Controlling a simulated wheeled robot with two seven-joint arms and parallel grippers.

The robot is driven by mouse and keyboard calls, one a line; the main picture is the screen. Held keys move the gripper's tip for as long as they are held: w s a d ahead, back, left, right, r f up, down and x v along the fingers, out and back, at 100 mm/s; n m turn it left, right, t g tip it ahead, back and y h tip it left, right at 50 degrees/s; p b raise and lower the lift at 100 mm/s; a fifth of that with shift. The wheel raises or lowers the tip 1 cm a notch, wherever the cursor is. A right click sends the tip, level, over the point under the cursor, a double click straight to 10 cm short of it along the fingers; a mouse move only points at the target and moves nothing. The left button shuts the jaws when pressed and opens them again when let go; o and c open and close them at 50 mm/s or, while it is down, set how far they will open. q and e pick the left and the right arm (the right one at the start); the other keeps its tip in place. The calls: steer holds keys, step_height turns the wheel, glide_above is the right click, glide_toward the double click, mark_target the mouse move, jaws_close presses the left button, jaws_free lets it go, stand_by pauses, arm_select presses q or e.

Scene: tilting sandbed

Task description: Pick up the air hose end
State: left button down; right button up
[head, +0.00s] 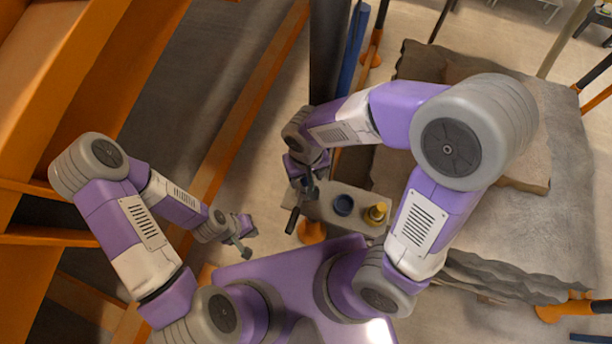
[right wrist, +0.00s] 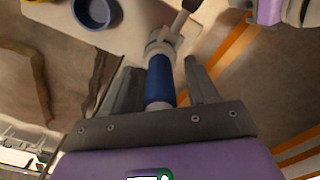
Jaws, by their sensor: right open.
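The air hose end, as I take it, has a blue sleeve (right wrist: 158,82) and a grey collar, with a dark tip beyond, in the right wrist view. In the head view its dark tip (head: 292,221) seems to show below my right gripper (head: 304,186). In the right wrist view my right gripper (right wrist: 160,68) is open, one finger on each side of the blue sleeve. Gaps show between the fingers and the sleeve. My left gripper (head: 241,238) is off to the left, away from the hose end; its jaw opening is unclear.
A grey ledge (head: 322,207) carries a blue cup (head: 343,205) and a yellow fitting (head: 375,213) right of the right gripper. A dark post (head: 325,50) stands behind. The grey sandbed (head: 520,225) is at the right, orange shelving (head: 30,100) at the left.

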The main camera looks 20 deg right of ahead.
steer(key=shift+c, duration=0.2)
jaws_close()
